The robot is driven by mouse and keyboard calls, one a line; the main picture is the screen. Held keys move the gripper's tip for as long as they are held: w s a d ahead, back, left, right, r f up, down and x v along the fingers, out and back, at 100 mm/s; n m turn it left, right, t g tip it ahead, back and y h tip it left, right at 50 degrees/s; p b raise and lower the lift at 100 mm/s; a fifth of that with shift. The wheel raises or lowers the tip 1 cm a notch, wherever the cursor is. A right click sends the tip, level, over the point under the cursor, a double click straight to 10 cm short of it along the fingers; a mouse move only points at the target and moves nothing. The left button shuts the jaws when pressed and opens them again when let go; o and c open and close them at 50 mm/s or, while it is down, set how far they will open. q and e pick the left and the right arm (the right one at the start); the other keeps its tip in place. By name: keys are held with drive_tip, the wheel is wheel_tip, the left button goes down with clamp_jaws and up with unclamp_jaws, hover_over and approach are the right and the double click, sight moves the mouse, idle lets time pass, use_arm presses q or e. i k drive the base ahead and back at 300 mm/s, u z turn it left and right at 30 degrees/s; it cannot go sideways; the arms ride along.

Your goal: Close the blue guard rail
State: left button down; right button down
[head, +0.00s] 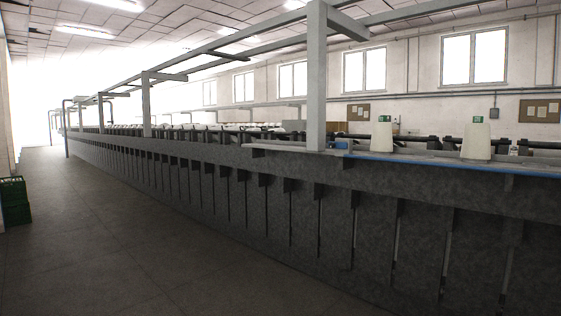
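A long blue rail (455,166) runs along the top front edge of the grey cone winder (460,225). It starts near the light upright post and runs out of the picture at the right. Whether this rail is open or shut cannot be told from here. A small blue block (343,145) sits beside the post. Neither of my grippers is in the head view.
The winder's dark panelled front stretches far back to the left. A light post (316,80) rises from it to overhead beams. Green crates (15,201) stand at the left edge. The grey floor (130,230) between them is clear.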

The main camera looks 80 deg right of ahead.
sight(520, 172)
drive_tip(key=z, duration=2.75)
drive_tip(key=k, duration=0.3)
drive_tip(key=z, duration=0.75)
drive_tip(key=i, duration=2.5)
drive_tip(key=z, duration=0.75)
